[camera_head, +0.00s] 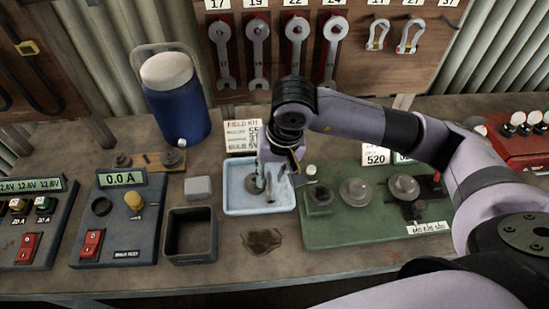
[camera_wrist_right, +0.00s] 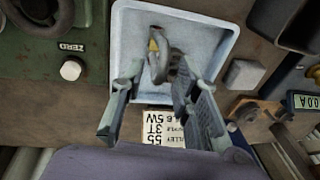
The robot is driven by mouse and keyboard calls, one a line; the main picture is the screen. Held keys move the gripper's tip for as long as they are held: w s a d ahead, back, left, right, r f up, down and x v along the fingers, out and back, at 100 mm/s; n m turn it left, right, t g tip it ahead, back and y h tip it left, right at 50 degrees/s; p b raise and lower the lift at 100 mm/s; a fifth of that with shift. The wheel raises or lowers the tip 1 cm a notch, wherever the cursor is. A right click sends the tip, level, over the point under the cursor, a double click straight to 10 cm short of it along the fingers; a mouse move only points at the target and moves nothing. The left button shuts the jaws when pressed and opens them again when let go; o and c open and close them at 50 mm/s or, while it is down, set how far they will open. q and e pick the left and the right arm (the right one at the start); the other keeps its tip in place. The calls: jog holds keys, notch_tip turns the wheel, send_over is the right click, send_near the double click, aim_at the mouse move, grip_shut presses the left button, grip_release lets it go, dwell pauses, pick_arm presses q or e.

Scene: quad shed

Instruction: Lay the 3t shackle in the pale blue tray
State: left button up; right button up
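The pale blue tray (camera_head: 231,204) stands mid-bench and fills the upper middle of the right wrist view (camera_wrist_right: 210,18). A grey shackle (camera_wrist_right: 158,52) with a small yellow mark appears to lie inside it; in the head view it is partly hidden by my gripper. Its size marking is not legible. My left gripper is not in view.
Right of the tray is a green scale base (camera_head: 340,230). Left are a dark open box (camera_head: 190,235), a grey block (camera_head: 198,187) and a blue jug (camera_head: 178,105). A field kit card (camera_head: 242,137) stands behind. Wrenches and two shackles (camera_head: 410,36) hang on the board.

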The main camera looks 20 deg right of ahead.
jog(key=shift+r+p, duration=0.95)
jog(key=shift+s+d+r+b, duration=0.1)
jog(key=shift+d+r+b, duration=0.05)
jog(key=shift+r+b, duration=0.65)
notch_tip(320, 180, up, 9)
jog(key=s+d+b, duration=0.1)
jog(key=shift+s+r, duration=0.2)
jog(key=shift+d, duration=0.1)
